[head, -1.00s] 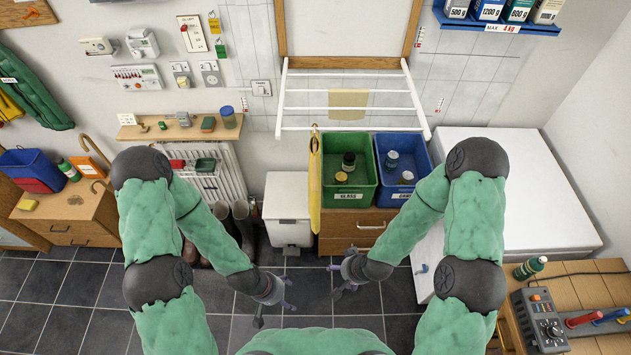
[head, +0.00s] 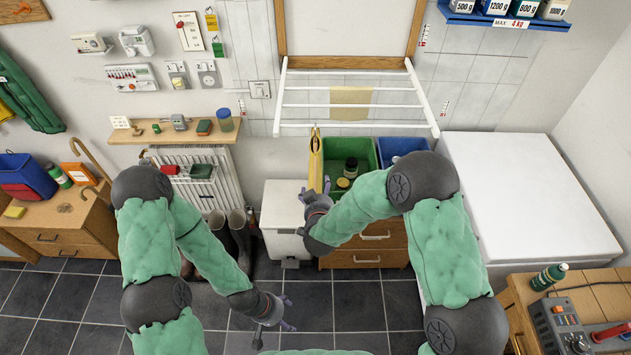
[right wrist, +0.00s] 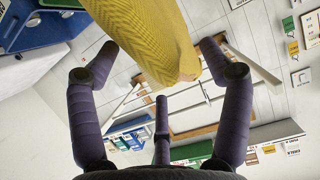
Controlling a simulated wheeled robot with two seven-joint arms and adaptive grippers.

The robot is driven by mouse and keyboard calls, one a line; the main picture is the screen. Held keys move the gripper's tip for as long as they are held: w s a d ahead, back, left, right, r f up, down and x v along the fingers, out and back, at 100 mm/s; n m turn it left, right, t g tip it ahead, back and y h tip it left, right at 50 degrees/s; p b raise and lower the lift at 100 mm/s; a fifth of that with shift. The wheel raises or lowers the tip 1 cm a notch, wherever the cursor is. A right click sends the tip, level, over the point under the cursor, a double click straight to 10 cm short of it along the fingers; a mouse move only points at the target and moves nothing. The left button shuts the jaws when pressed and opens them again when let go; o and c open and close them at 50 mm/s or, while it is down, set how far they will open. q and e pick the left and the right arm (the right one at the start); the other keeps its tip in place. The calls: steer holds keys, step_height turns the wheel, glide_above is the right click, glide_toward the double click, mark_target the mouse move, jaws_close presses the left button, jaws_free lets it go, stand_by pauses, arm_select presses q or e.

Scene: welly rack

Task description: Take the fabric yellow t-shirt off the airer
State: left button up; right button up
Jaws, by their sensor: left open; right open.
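The yellow t-shirt (head: 315,160) hangs edge-on below the front left of the white airer (head: 345,88), beside the green crate; a small hook shows at its top. My right gripper (head: 315,195) is open at the lower part of the t-shirt. In the right wrist view the textured yellow fabric (right wrist: 145,35) comes down between the spread fingers (right wrist: 158,55); I cannot tell if they touch it. My left gripper (head: 275,322) is open and empty, low over the floor.
A paler yellow cloth (head: 350,97) lies over the airer's bars. A green crate (head: 332,150) and a blue crate (head: 398,146), partly behind my right arm, stand on a wooden drawer unit (head: 375,258). A white bin (head: 285,200) and boots (head: 240,235) are to the left.

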steer(key=shift+f+p+x, duration=0.2)
steer(key=shift+p+x, duration=0.15)
steer(key=shift+x, duration=2.55)
steer(key=shift+s+a, duration=0.1)
steer(key=shift+a, duration=0.05)
jaws_close()
